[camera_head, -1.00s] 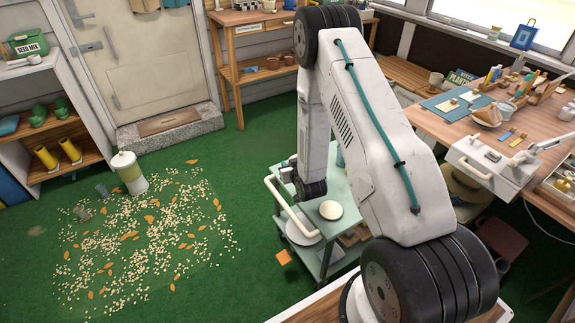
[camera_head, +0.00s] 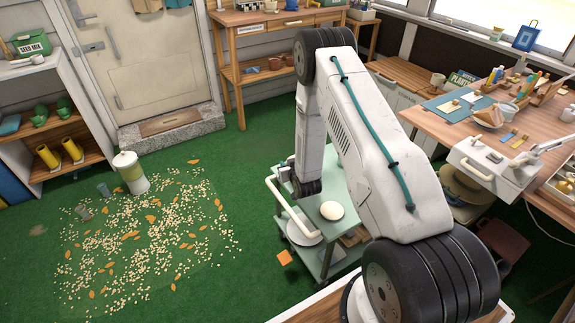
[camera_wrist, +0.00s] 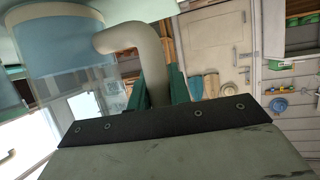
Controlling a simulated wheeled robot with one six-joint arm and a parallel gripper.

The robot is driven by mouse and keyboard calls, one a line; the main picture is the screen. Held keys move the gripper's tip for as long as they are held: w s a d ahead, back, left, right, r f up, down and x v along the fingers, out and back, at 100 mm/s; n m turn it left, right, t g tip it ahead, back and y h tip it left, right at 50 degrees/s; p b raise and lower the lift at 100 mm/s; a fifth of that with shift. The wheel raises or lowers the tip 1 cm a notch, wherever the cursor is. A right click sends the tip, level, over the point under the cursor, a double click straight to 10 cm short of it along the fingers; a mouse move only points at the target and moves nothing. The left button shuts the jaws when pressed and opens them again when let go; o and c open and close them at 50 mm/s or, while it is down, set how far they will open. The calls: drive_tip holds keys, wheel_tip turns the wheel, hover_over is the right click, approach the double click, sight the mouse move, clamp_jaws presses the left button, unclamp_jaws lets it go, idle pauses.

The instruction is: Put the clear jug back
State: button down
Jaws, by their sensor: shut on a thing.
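The clear jug (camera_wrist: 72,52) fills the upper left of the wrist view. It has a see-through wall, a wide blue band and a curved beige handle (camera_wrist: 148,58), and it appears tilted in that view. My gripper (camera_wrist: 163,93) is shut on the handle, with a green finger on each side of it. The jug's far side and part of its rim run out of the frame. In the head view my arm hides the grip, and I cannot make out the jug there.
A pale green cart (camera_head: 324,252) with a round cream item (camera_head: 332,210) on top stands below my arm. Spilled seed (camera_head: 140,240) and a white-topped container (camera_head: 130,172) cover floor at left. A cluttered wooden table (camera_head: 440,120) stands at right. Green floor before the door is open.

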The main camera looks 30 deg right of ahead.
drive_tip(key=c, duration=1.3)
unclamp_jaws()
drive_tip(key=shift+s+r, duration=0.2)
drive_tip(key=shift+s, duration=0.05)
drive_tip(key=v, duration=1.1)
drive_tip(key=s+a+r+n+g+y, duration=0.1)
drive_tip(key=a+r+g, duration=0.2)
drive_tip(key=r, duration=0.8)
drive_tip(key=s+a+r+g, duration=0.1)
drive_tip(key=a+r+g, duration=0.1)
drive_tip(key=r, duration=1)
drive_tip(key=s+a+r+g, duration=0.2)
drive_tip(key=s+r, duration=0.3)
drive_tip(key=s, duration=0.5)
drive_tip(key=s+a+r+g+y, duration=0.1)
drive_tip(key=s+a+r+g, duration=0.1)
drive_tip(key=s+r, duration=0.4)
drive_tip(key=s+a+r+g, duration=0.3)
drive_tip(key=s+r, duration=0.3)
drive_tip(key=s, duration=0.9)
drive_tip(key=shift+s+r+n, duration=0.15)
drive_tip(key=shift+s+n, duration=0.15)
drive_tip(key=shift+n, duration=0.1)
